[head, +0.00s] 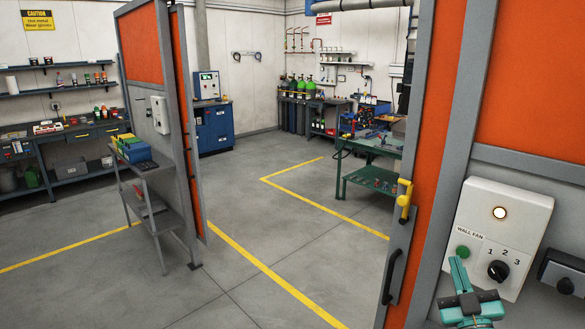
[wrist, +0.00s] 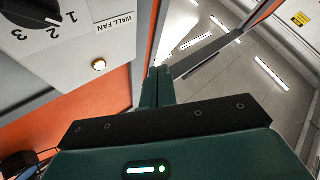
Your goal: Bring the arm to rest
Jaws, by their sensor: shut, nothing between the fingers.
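My gripper (head: 457,261) is teal and shut, with nothing between its fingers. In the head view it is at the lower right, its tips just below the green button of the white wall fan box (head: 530,215). I see no contact with the box. The box has a lit lamp (head: 499,213) and a black rotary knob (head: 498,270) with marks 1, 2, 3. The green button does not show in the wrist view.
The box hangs on a grey and orange partition (head: 451,120) with a yellow latch (head: 404,200) and black handle (head: 393,275). A small dark box (head: 562,272) is to its right. A green table (head: 370,185) and a narrow shelf stand (head: 155,180) are farther off. The floor between is open.

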